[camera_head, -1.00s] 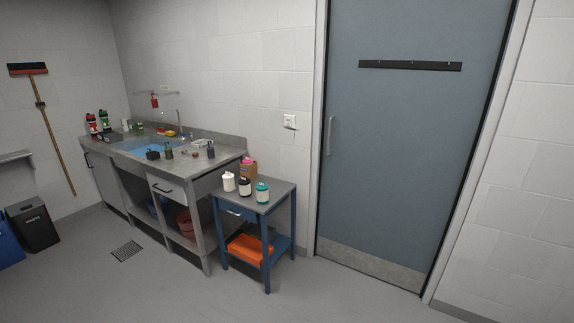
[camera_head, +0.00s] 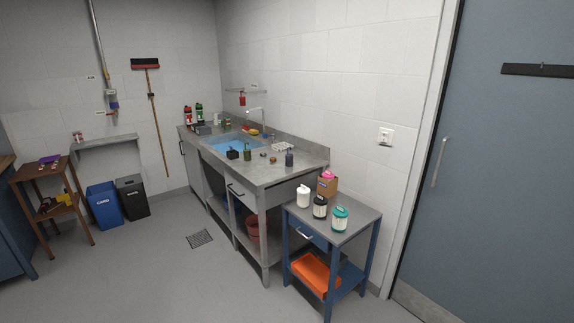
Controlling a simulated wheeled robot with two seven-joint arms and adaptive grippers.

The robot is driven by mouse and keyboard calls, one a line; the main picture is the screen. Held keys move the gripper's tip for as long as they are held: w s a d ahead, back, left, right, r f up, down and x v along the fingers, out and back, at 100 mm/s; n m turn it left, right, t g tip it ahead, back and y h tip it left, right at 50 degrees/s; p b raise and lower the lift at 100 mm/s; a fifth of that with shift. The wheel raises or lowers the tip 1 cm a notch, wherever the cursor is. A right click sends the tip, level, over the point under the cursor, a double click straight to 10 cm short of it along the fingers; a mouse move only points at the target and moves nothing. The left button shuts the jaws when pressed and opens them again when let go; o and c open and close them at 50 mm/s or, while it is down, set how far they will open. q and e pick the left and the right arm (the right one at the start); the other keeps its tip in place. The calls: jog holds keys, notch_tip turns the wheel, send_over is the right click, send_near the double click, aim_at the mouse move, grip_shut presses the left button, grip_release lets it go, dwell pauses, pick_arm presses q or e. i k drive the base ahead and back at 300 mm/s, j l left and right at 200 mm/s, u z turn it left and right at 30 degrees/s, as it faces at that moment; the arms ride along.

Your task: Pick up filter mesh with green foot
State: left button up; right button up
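I cannot make out for certain a filter mesh with a green foot. A canister with a teal top and a white band (camera_head: 340,218) stands upright on the small blue table at the right. Beside it stand a canister with a black top (camera_head: 320,206) and a white one (camera_head: 303,196). On the sink counter, near its front edge, stand a small dark green item (camera_head: 247,153), a black item (camera_head: 232,153) and a dark bottle (camera_head: 289,158), all too small to tell in detail. Neither of my grippers shows in this view.
The blue table (camera_head: 350,230) has an orange item (camera_head: 315,273) on its lower shelf. The counter (camera_head: 270,175) has a blue basin (camera_head: 232,143). Blue (camera_head: 104,206) and black (camera_head: 132,197) bins and a wooden stand (camera_head: 30,178) are left. The floor between is clear.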

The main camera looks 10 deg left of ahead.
aim_at(248, 157)
jog(key=i+j+u, duration=0.25)
jog(key=i, duration=0.3)
jog(key=i+j+u, duration=0.2)
jog(key=i, duration=0.35)
jog(key=l, duration=0.1)
